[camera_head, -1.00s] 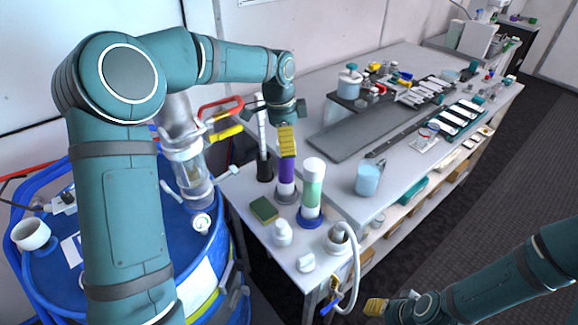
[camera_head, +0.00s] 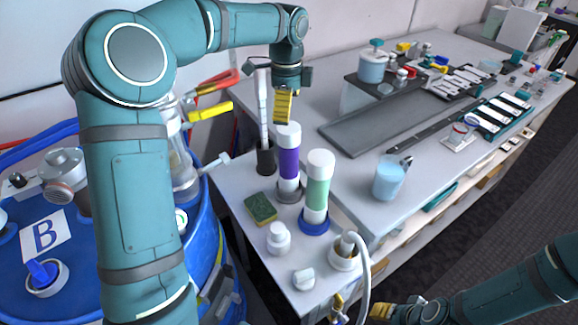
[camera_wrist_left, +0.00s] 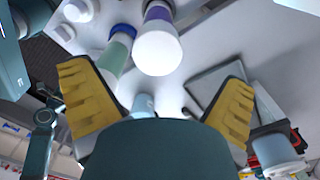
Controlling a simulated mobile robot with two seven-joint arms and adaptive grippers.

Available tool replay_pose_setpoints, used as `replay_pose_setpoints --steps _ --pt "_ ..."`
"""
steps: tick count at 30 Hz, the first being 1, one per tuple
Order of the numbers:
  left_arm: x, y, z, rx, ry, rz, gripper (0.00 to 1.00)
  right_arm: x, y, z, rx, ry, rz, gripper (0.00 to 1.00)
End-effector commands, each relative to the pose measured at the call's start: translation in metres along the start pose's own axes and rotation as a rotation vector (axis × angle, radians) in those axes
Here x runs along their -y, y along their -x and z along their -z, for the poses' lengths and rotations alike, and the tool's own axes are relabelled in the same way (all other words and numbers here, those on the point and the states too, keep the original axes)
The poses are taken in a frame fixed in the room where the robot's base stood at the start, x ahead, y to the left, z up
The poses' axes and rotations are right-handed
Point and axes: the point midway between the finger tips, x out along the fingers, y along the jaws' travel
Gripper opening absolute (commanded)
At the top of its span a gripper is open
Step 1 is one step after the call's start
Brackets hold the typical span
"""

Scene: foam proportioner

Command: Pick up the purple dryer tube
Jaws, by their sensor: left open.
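The purple dryer tube (camera_head: 289,162) stands upright on the bench in a grey round base, with a white cap on top. My left gripper (camera_head: 284,120) is just above its cap in the head view and points down. In the left wrist view the white cap of the purple tube (camera_wrist_left: 157,50) shows beyond the open yellow fingers (camera_wrist_left: 155,105), with nothing between them. A green tube (camera_head: 318,185) with a white cap stands close to its right in a blue base. My right gripper (camera_head: 380,308) is low at the bottom edge, clear of the tubes; its opening cannot be made out.
A dark holder with a white rod (camera_head: 265,158) stands just left of the purple tube. A green sponge (camera_head: 260,209), a white bottle (camera_head: 280,238), a hose fitting (camera_head: 345,250) and a blue beaker (camera_head: 390,178) are nearby. A grey tray (camera_head: 370,128) lies farther back.

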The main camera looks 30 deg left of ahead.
Motion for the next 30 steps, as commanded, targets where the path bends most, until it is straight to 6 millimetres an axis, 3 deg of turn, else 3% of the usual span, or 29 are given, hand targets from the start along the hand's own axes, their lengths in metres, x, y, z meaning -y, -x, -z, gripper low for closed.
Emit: replay_pose_setpoints --steps 3,13,21,29,30 --pt "0.0 -0.019 0.0 0.001 0.0 -0.001 1.0 -0.002 -0.005 -0.002 0.003 0.001 0.001 0.47" --pt "-0.002 -0.039 0.001 0.0 0.0 -0.001 1.0 -0.003 -0.009 -0.004 0.008 0.003 0.001 0.47" --pt "-0.005 -0.076 0.004 0.0 0.0 -0.001 1.0 -0.007 -0.019 -0.008 0.017 0.005 0.002 0.47" --pt "-0.005 -0.079 0.004 0.0 0.001 0.002 1.0 -0.007 -0.018 -0.009 0.019 0.006 0.002 0.47" --pt "-0.005 -0.079 0.004 0.0 0.001 0.002 0.89 -0.007 -0.018 -0.009 0.019 0.006 0.002 0.47"
